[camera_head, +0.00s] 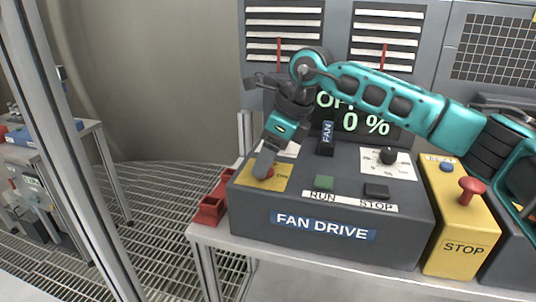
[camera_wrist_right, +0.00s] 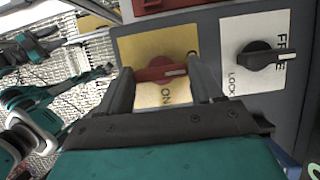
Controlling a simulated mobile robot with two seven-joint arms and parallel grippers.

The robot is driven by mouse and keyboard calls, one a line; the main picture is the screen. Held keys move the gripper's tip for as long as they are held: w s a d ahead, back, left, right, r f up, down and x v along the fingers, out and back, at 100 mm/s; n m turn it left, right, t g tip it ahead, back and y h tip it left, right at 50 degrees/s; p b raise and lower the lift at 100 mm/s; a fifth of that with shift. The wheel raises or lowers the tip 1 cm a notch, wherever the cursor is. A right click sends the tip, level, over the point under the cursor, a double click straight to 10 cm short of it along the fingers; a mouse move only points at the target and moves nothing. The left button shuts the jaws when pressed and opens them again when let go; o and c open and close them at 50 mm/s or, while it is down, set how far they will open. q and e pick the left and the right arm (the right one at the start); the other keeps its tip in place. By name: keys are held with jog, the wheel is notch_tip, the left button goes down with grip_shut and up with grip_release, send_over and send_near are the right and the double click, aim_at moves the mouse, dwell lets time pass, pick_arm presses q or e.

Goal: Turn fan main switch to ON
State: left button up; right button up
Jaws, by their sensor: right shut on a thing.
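The grey fan drive box (camera_head: 263,229) stands on a bench. Its yellow plate (camera_head: 277,185) carries the red main switch, also visible in the right wrist view (camera_wrist_right: 160,70). The switch handle lies crosswise there, its white mark toward the right finger; "ON" is printed below it. My right gripper (camera_head: 265,168) reaches down over the plate and is shut on the red switch, with one finger on each side in the wrist view. The arm partly covers the display (camera_head: 352,121), which shows "0 %" and part of a word beginning "O". No left gripper shows in the head view.
Nearby are a black FAN lever (camera_head: 326,138), a green RUN button (camera_head: 324,182), a dark STOP button (camera_head: 376,190) and a black FREE/LOCK switch (camera_wrist_right: 262,55). A yellow STOP box (camera_head: 455,240) stands right, red bins (camera_head: 210,208) left. Grating floor lies open at left.

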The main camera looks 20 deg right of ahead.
jog(key=c, duration=0.4)
jog(key=shift+c, duration=0.2)
